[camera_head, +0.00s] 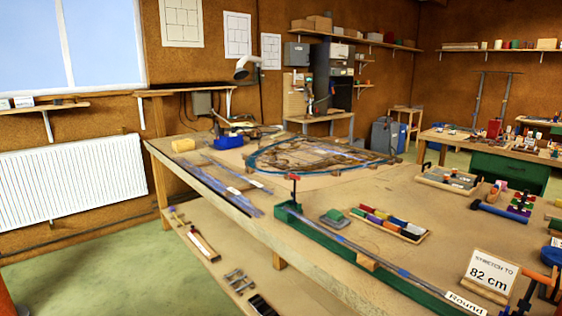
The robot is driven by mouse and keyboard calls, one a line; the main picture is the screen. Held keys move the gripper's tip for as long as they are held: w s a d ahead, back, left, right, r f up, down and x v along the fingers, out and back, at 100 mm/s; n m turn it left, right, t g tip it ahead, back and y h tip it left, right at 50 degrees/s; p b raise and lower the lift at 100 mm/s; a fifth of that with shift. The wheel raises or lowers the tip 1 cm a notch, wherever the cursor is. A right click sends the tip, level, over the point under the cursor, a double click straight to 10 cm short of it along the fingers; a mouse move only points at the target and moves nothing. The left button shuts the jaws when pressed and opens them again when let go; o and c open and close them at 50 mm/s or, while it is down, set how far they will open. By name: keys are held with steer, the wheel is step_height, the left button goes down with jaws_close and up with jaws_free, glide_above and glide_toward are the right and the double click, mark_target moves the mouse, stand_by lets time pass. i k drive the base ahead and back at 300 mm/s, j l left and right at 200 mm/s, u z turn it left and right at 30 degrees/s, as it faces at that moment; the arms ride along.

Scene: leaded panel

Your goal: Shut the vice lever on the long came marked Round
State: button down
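The long came (340,238) is a thin grey strip lying along a long green rail (318,239) on the bench. A white tag marked Round (465,303) lies at its near end. A small vice with a red-topped lever (294,183) stands at the rail's far end, and the lever looks upright. I cannot tell whether its jaws touch the came. A dark fitting with an orange handle (536,281) stands near the came's near end at the lower right, partly cut off by the frame. My gripper is not in view.
A sign reading "STRETCH TO 82 cm" (490,272) stands on the bench beside the rail's near end. A tray of coloured blocks (388,224) and a grey-green block (335,217) sit behind the rail. A leaded panel (318,155) lies farther back. Other strips (222,184) lie left.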

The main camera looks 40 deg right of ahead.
mark_target(293, 194)
steer(key=i+l+z, duration=0.2)
steer(key=i+l, duration=0.15)
steer(key=i+l+z, duration=0.25)
steer(key=i, duration=0.3)
steer(key=i+l+z, duration=0.2)
steer(key=i, duration=0.25)
